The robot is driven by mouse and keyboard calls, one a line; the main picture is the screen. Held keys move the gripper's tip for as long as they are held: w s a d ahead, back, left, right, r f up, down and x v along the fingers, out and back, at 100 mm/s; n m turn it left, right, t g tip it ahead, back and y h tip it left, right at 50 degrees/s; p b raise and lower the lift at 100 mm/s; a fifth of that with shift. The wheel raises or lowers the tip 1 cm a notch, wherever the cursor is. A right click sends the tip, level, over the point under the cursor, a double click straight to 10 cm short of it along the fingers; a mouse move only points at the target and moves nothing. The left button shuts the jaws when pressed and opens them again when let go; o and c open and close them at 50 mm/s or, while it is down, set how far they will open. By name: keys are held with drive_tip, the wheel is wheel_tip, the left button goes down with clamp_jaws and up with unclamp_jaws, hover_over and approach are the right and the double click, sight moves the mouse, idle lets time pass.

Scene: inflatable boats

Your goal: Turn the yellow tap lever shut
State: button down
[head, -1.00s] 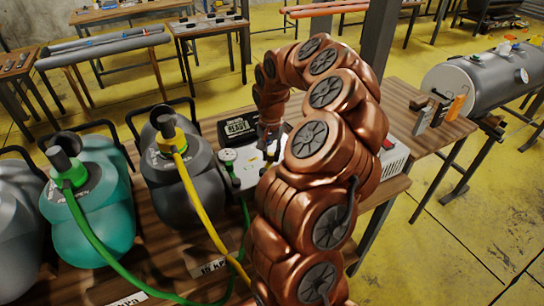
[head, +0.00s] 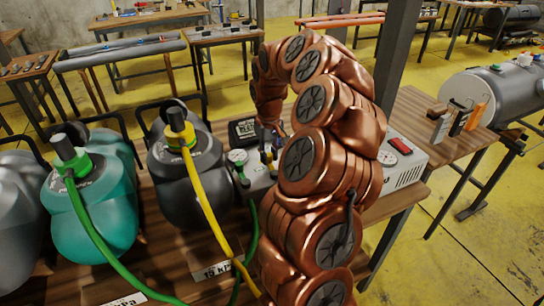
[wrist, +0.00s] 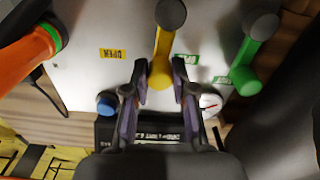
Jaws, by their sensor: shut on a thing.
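The yellow tap lever (wrist: 163,62) stands on a white panel (wrist: 80,75) in the wrist view, pointing down the picture. My gripper (wrist: 161,76) has one finger on each side of its lower end and is shut on it. A yellow OPEN label (wrist: 110,54) lies left of the lever. A green lever (wrist: 247,66) is to the right, with green labels beside it. In the head view my gripper (head: 270,135) reaches down to the white tap box (head: 258,181).
A dark display (head: 243,131) is behind the box. A grey tank (head: 187,180) with a yellow hose (head: 203,195) and a teal tank (head: 92,205) stand left.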

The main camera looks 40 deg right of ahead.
drive_tip(key=shift+w+a+n, duration=0.1)
drive_tip(key=shift+a+n, duration=0.15)
drive_tip(key=shift+n, duration=0.25)
drive_tip(key=c, duration=1)
unclamp_jaws()
drive_tip(key=shift+o, duration=0.2)
wheel_tip(320, 180, up, 12)
